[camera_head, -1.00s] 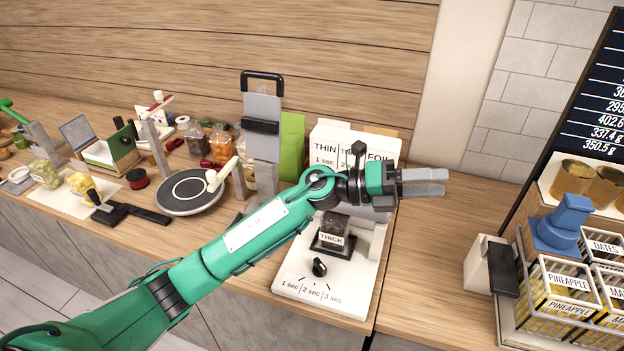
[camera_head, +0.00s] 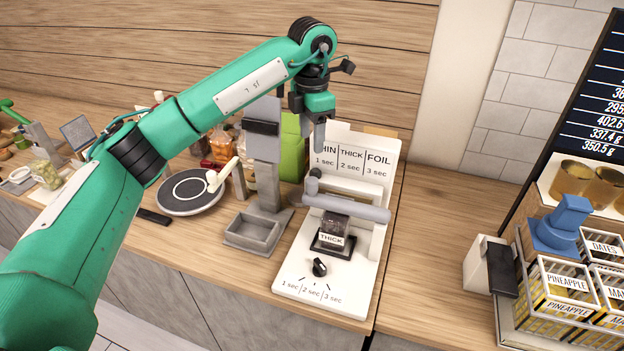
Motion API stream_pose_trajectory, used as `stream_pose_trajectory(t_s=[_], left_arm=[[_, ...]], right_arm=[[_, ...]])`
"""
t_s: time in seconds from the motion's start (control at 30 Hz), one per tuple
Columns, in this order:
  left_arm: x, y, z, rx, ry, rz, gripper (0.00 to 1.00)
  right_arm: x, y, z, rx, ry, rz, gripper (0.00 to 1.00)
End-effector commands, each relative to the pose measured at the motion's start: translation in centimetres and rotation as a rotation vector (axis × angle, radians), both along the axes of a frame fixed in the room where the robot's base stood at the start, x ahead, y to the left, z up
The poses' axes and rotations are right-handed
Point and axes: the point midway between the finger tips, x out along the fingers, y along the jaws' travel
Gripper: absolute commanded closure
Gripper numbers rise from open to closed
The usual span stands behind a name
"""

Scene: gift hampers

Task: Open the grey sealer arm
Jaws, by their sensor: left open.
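The grey sealer arm (camera_head: 350,208) is a rounded bar lying low across the white sealer (camera_head: 345,281), with a short upright grip at its left end. A small dark block labelled THICK (camera_head: 332,239) sits just in front of it. My left gripper (camera_head: 318,133) points down above and behind the bar's left end, in front of the sealer's back panel (camera_head: 352,157). It is open, holds nothing and looks apart from the bar. Its fingers overlap in this view. My right gripper is not in view.
A grey stand with a tray (camera_head: 253,232) is just left of the sealer. A round black turntable (camera_head: 190,194) is farther left, partly beside my arm. The counter (camera_head: 430,240) right of the sealer is clear.

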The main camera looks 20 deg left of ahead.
Motion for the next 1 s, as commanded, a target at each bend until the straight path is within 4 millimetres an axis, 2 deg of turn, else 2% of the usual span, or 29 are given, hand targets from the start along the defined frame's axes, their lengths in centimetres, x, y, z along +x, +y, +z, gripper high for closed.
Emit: stream_pose_trajectory(t_s=[0.6,0.8,1.0], left_arm=[[-0.1,-0.1,-11.0,-0.005,0.005,-0.001,0.5],[-0.1,-0.1,-12.8,-0.006,0.002,-0.002,0.5],[-0.1,-0.1,-13.1,-0.005,0.001,-0.002,0.5]], right_arm=[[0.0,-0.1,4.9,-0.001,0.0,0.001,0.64],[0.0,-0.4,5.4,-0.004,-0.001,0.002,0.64],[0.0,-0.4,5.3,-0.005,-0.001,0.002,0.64]])
